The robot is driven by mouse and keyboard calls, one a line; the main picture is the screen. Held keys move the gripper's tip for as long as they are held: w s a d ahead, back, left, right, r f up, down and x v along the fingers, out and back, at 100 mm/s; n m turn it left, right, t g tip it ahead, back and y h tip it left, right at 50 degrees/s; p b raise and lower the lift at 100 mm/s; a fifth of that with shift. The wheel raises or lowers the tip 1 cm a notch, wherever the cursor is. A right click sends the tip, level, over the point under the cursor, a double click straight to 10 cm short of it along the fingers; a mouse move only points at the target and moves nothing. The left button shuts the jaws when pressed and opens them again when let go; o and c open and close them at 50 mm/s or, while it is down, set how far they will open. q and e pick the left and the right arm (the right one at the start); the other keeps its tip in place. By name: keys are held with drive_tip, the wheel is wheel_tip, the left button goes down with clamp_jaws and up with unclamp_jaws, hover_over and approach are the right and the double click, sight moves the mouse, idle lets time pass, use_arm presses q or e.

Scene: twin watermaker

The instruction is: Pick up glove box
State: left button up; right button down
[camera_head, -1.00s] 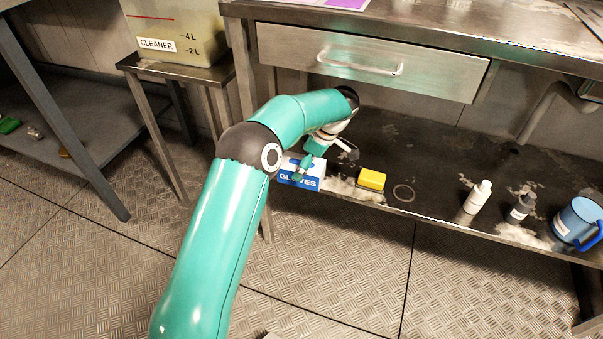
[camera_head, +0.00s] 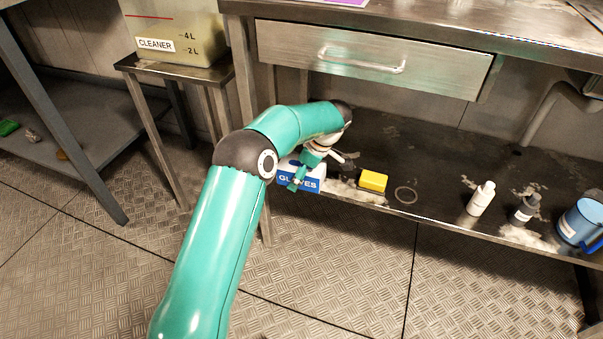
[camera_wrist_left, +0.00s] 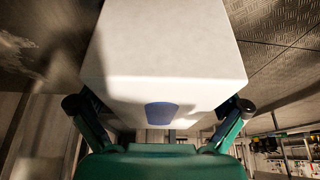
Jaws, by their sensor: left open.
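The glove box (camera_head: 313,185), white with a blue front lettered "GLOVES", sits at the left front of the lower shelf. My left gripper (camera_head: 317,170) is over it in the head view, and one finger hides part of the lettering. In the left wrist view the box (camera_wrist_left: 165,45) is a large pale block with a blue patch. The open fingers of my left gripper (camera_wrist_left: 160,105) stand on either side of it there. I cannot tell whether they touch it. My right gripper is not in view.
On the lower shelf (camera_head: 440,190), right of the box, are a yellow sponge (camera_head: 373,181), a white bottle (camera_head: 481,198), a dark bottle (camera_head: 526,209) and a blue mug (camera_head: 582,222). A drawer (camera_head: 370,60) hangs above. A stool (camera_head: 180,70) with a cleaner container (camera_head: 172,30) stands left.

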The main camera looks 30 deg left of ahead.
use_arm(q)
drive_tip(key=shift+c, duration=0.3)
drive_tip(key=c, duration=1.2)
drive_tip(key=shift+c, duration=0.2)
